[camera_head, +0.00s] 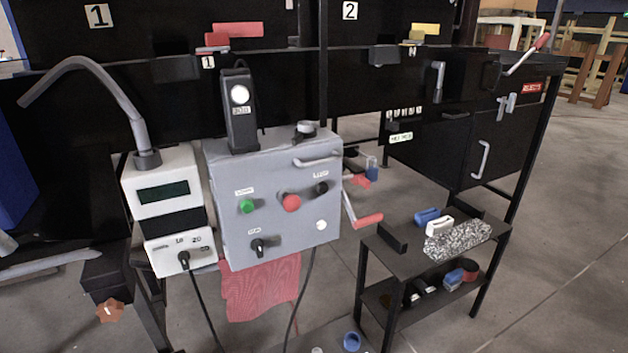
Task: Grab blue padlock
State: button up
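A small blue object (427,216) lies on the top of the small black shelf unit (398,262) at the right. It may be the blue padlock, but it is too small to tell. Other blue items show too: one on the lower shelf (454,277), a round one near the bottom edge (351,341), and one behind the red handles (371,163). I cannot tell from their shapes whether any is a padlock. My gripper is not in view.
A white block (440,226) and a speckled grey piece (458,240) lie beside the blue object. A grey control box (265,215) with a red-handled crank (366,221) stands left of the shelf. Black cabinets (497,145) stand behind. Floor at the right is clear.

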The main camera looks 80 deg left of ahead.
aim_at(371, 174)
jog(key=u, duration=3.1)
jog(key=k, duration=1.2)
jog(key=z, duration=0.8)
jog(key=i, duration=1.9)
jog(key=u, duration=0.5)
